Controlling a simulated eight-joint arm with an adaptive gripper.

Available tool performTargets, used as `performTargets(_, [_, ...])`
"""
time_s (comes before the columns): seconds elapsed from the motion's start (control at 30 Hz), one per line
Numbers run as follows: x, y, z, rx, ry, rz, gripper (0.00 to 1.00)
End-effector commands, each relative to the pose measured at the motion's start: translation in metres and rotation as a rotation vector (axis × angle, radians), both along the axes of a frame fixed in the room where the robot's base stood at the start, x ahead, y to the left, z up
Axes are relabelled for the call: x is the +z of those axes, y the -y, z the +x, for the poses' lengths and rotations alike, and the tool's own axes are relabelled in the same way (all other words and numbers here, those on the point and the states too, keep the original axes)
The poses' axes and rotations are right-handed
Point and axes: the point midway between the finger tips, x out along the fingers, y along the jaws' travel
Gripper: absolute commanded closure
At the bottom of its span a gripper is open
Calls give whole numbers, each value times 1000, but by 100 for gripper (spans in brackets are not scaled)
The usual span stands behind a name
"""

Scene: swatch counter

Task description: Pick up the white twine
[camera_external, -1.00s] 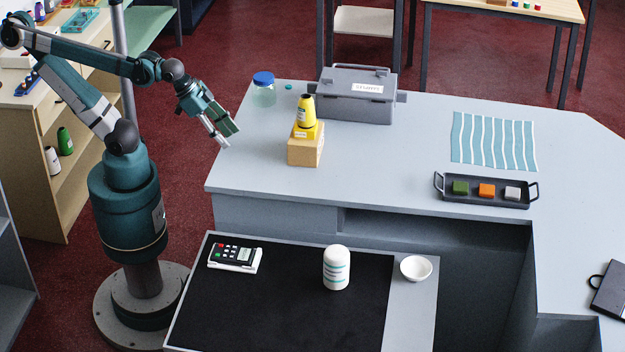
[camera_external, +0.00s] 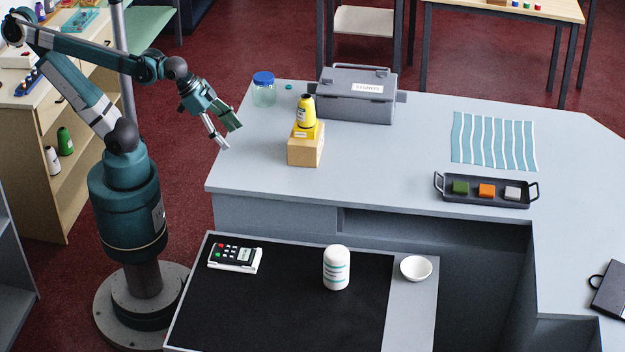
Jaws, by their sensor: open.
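A white rounded cylinder with teal bands (camera_external: 336,268), which looks like the white twine, stands upright on the black mat (camera_external: 300,325) of the lower front surface. My gripper (camera_external: 232,137) is open and empty. It hangs in the air near the left edge of the grey counter, up and to the left of the white cylinder and well apart from it.
A calculator-like device (camera_external: 235,258) and a white bowl (camera_external: 416,268) flank the cylinder. On the counter (camera_external: 400,165) are a yellow bottle (camera_external: 306,110) on a wooden block (camera_external: 305,150), a blue-lidded jar (camera_external: 264,90), a grey box (camera_external: 358,95) and a dark tray (camera_external: 485,190) with coloured blocks.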

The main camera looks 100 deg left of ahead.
Motion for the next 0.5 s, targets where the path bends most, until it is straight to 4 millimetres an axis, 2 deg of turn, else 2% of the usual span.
performTargets(0.5, [48,37,72,-134,-41,20,35])
